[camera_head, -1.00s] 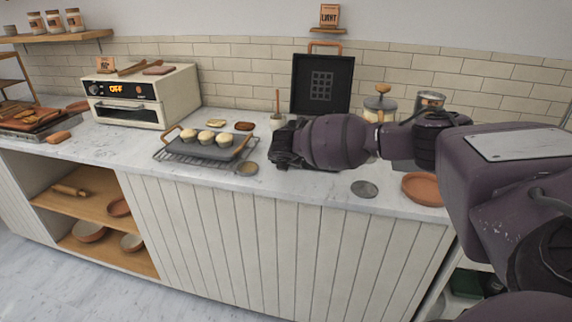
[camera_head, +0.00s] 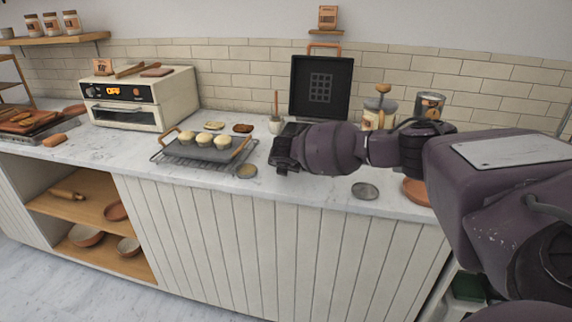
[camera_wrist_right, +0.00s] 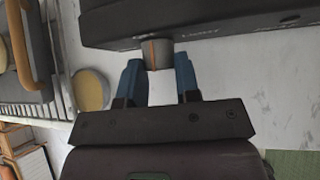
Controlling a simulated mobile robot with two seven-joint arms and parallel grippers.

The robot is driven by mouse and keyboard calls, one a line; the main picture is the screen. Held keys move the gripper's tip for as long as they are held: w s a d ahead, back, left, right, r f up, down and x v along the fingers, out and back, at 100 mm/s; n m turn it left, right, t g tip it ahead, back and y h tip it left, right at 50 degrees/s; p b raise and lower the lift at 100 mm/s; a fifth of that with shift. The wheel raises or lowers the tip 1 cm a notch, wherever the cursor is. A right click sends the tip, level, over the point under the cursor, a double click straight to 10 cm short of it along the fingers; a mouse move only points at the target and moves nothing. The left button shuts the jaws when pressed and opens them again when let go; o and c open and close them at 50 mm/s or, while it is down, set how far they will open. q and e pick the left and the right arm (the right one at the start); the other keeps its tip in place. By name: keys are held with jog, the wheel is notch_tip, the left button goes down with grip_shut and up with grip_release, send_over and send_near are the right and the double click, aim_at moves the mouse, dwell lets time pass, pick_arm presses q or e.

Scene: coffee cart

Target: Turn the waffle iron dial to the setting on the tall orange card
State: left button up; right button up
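The waffle iron (camera_head: 321,84) stands open against the back wall, its dark gridded lid upright. In the right wrist view, its dark front (camera_wrist_right: 225,30) carries small lettering, one word seeming to read "LIGHT". The grey dial (camera_wrist_right: 158,53) with an orange line sticks out from this front. My right gripper (camera_wrist_right: 158,66) is open, its two blue fingers apart with the dial at their tips, between them. I cannot tell whether they touch it. The tall orange card (camera_head: 327,17) stands on a small wall shelf; its word appears to be "LIGHT". My left gripper is not in view.
A rack (camera_head: 186,160) with a tray (camera_head: 222,156) of several muffins lies left of my right gripper. A small round dish (camera_head: 246,171) is close by. A shorter orange card (camera_head: 102,66) stands on the oven (camera_head: 170,96). A grey disc (camera_head: 365,190) lies at the counter's front.

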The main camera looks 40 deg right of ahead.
jog(key=shift+c, duration=0.7)
jog(key=shift+p, duration=0.35)
jog(key=shift+s+m+t+y+p, duration=0.15)
jog(key=shift+m+t+y+p, duration=0.4)
jog(key=shift+t, duration=0.25)
jog(key=shift+d+f+m+t+y, duration=0.15)
jog(key=shift+m+t+y, duration=0.3)
jog(key=shift+t, duration=0.25)
jog(key=shift+m+t+y, duration=0.3)
jog(key=shift+m+t, duration=0.2)
jog(key=shift+t, duration=0.2)
